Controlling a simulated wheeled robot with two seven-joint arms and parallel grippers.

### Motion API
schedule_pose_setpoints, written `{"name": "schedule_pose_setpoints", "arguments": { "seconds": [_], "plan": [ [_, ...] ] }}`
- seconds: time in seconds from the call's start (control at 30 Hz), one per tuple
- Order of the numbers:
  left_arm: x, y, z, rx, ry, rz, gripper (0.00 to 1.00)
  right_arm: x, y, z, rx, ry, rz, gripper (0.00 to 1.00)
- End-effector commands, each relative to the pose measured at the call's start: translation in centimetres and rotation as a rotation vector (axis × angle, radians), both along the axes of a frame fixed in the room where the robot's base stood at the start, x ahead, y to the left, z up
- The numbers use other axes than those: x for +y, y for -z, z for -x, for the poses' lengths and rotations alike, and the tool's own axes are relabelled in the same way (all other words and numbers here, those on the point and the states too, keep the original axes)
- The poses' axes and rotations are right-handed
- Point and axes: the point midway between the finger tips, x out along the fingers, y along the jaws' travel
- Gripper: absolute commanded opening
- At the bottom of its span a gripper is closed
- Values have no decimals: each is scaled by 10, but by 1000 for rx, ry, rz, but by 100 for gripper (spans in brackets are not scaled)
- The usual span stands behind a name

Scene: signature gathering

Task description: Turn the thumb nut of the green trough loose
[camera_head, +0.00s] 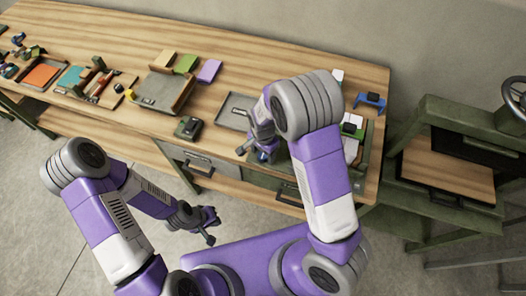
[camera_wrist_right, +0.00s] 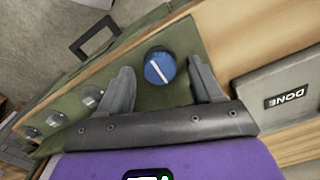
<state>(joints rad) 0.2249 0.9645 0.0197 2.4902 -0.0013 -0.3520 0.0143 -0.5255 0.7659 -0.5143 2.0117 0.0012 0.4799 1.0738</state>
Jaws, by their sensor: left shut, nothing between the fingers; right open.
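A round blue knob with a white line across its top (camera_wrist_right: 159,68) sits on a green strip (camera_wrist_right: 172,98) along the table's front edge in the right wrist view. I take it for the thumb nut of the green trough. My right gripper (camera_wrist_right: 160,82) is open, with one finger on each side of the knob; I cannot tell whether they touch it. In the head view my right gripper (camera_head: 258,148) is at the table's front edge, and my arm hides much of that area. My left gripper (camera_head: 210,226) is shut and empty, low in front of the table.
Several grey metal knobs (camera_wrist_right: 92,97) line the green strip. A grey tray marked DONE (camera_wrist_right: 295,82) lies beside it. A green chair-like frame (camera_head: 450,150) stands right.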

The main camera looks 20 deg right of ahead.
Motion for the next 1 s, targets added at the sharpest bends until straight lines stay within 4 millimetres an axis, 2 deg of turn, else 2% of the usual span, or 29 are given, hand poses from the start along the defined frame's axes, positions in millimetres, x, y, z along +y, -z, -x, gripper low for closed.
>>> {"name": "schedule_pose_setpoints", "arguments": {
  "seconds": [0.17, 0.2, 0.5, 0.57, 0.83, 1.0],
  "plan": [
    [0, 0, 0, 1, 0, 0, 0, 0, 0, 0, 0, 0, 0, 65],
    [0, 0, 0, 1, 0, 0, 0, 0, 0, 0, 0, 0, 0, 62],
    [0, 0, 0, 0, 0, 0, 0, 0, 0, 0, 0, -1, 0, 16],
    [0, 0, 0, 0, 0, 0, 0, 0, 0, 0, 0, -1, 0, 9],
    [0, 0, 0, 0, 0, 0, 0, 1, 0, 0, 1, -33, -1, 9],
    [0, 1, 0, 0, 0, 0, 0, 1, 0, 0, 1, -114, -2, 9]
  ]
}}
